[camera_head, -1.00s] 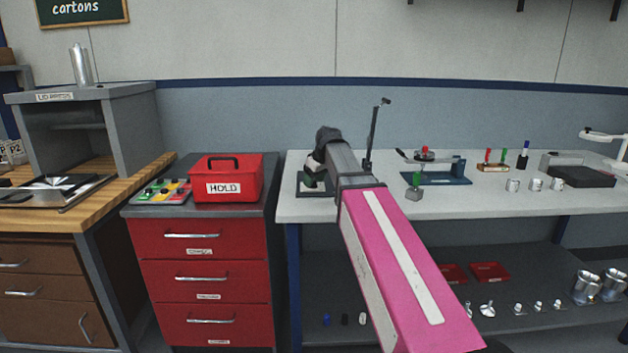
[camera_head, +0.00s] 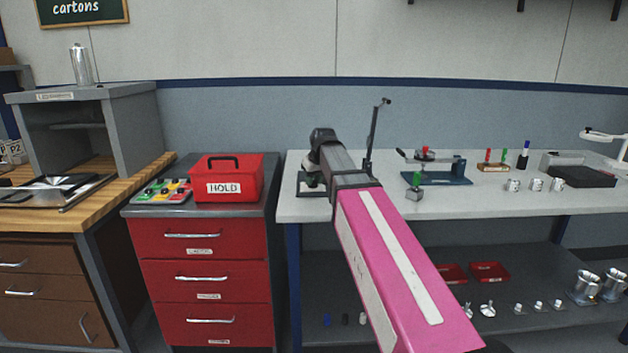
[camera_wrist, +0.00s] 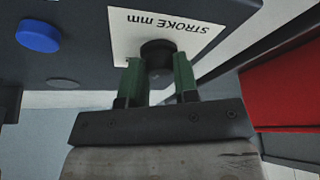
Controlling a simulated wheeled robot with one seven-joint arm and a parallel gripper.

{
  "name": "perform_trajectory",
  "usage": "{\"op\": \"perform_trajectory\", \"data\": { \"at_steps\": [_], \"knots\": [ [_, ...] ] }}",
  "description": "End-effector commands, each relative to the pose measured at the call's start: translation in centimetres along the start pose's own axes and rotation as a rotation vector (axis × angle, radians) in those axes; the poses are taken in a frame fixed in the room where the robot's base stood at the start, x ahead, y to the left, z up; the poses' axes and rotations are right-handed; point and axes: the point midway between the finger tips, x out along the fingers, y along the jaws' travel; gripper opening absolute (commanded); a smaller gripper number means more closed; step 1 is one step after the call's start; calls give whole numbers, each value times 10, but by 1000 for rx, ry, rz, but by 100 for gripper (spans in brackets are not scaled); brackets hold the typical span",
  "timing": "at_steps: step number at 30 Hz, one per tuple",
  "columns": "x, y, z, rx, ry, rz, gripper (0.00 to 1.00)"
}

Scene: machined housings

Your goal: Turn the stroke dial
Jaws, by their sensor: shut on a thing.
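The stroke dial (camera_wrist: 158,54) is a dark round knob on a white plate (camera_wrist: 190,24) lettered "STROKE mm", which appears upside down in the wrist view. My gripper (camera_wrist: 158,74) has its two green fingers on either side of the knob and is shut on it. The plate sits on a dark panel (camera_wrist: 80,18). In the head view my pink arm reaches to the left end of the white bench, and its dark wrist hides the dial and most of the fingers.
A blue button (camera_wrist: 39,36) is on the same panel. A thin dark post (camera_head: 373,140) rises close beside my arm. A blue fixture (camera_head: 440,174) stands farther right on the bench.

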Motion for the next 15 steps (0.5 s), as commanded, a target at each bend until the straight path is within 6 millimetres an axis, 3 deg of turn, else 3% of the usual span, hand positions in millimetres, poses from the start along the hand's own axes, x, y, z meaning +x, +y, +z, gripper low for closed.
{"op": "perform_trajectory", "data": {
  "at_steps": [15],
  "knots": [
    [0,-3,-1,339,1,141,5]
  ]
}}
